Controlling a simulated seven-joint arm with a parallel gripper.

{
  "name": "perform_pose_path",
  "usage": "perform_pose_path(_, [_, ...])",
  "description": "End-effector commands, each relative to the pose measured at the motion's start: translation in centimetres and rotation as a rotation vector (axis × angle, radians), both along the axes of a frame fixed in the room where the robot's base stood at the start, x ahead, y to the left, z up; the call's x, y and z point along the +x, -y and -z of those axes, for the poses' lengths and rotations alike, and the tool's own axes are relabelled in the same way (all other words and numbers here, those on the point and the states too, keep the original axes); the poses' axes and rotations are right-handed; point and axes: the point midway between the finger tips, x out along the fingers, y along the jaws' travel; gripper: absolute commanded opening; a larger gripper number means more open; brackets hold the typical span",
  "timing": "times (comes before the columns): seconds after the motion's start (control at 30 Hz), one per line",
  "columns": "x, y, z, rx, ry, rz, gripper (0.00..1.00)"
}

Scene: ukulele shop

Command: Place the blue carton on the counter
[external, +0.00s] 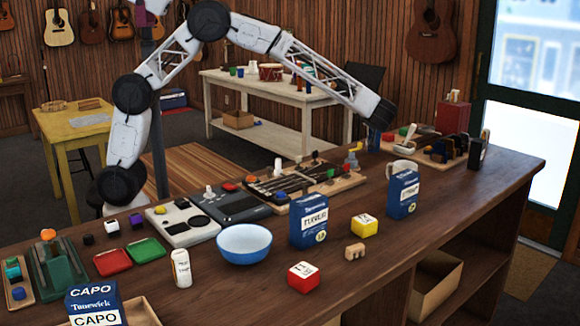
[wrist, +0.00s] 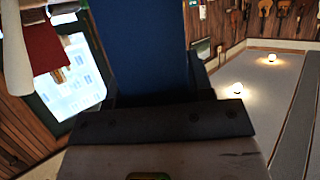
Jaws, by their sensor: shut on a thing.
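My gripper (external: 378,122) is at the end of the arm, above the far part of the counter (external: 350,275). In the wrist view, my gripper (wrist: 150,100) is shut on a plain blue face that looks like a blue carton (wrist: 140,45). Only a small dark-blue bit of it (external: 374,140) shows below the arm in the external view; the rest is hidden. Three other blue-and-white cartons are in the external view: a middle one (external: 309,221), a right one (external: 403,194) and a front-left one (external: 93,303). The middle and right ones stand upright on the counter.
A blue bowl (external: 244,243), white can (external: 181,268), red cube (external: 303,277), yellow cube (external: 364,225) and small tan block (external: 355,251) stand on the counter. A white mug (external: 400,170) is behind the right carton. The front right counter top is clear.

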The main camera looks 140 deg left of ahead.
Motion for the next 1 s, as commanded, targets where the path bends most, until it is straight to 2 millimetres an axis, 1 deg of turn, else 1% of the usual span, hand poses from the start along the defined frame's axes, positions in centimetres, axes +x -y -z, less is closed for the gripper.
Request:
perform_pose_path(0.1, [0.0,0.0,1.4,-0.002,-0.002,0.0,0.07])
perform_pose_path(0.2, [0.0,0.0,2.1,-0.001,-0.001,0.0,0.07])
perform_pose_path(0.7, [0.0,0.0,2.6,0.0,0.0,0.0,0.07])
perform_pose_path(0.73, [0.0,0.0,2.6,0.0,0.0,0.0,0.52])
perform_pose_path(0.87, [0.0,0.0,2.6,0.0,0.0,0.0,0.72])
perform_pose_path(1.0, [0.0,0.0,2.6,0.0,0.0,0.0,0.73])
